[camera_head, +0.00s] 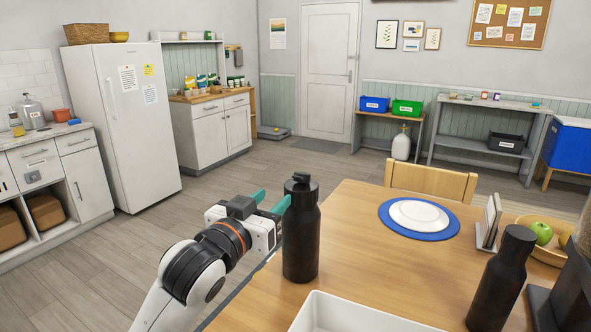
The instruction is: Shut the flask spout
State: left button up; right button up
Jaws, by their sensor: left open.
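A black flask (301,240) stands upright on the wooden table, near its left edge. Its dark cap has a small spout piece (301,177) on top; at this size I cannot tell how far open it is. My left gripper (271,200) is just left of the flask's upper part, at about shoulder height, with its teal fingers apart and nothing between them. One fingertip appears close to the flask; I cannot tell if it touches. A second dark bottle (503,280) stands at the right of the table. My right gripper is out of view.
The wooden table (352,245) holds a white tray (350,312) at the front, a blue plate (388,222) with a white dish, a small stand (489,222), and a fruit bowl (548,252). A dark object fills the right edge. Bare tabletop lies right of the flask.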

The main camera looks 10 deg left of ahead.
aim_at(298, 179)
pick_arm(q)
jog(key=x, duration=0.6)
jog(key=p+x, duration=0.1)
jog(key=x, duration=0.5)
jog(key=shift+f, duration=0.2)
jog(key=c, duration=0.7)
jog(key=shift+s+f+b, duration=0.1)
jog(key=shift+f+b, duration=0.35)
jog(key=shift+b, duration=0.2)
jog(key=shift+t+b, duration=0.5)
jog(key=shift+t, duration=0.1)
jog(key=shift+r, duration=0.2)
jog(key=o, duration=0.7)
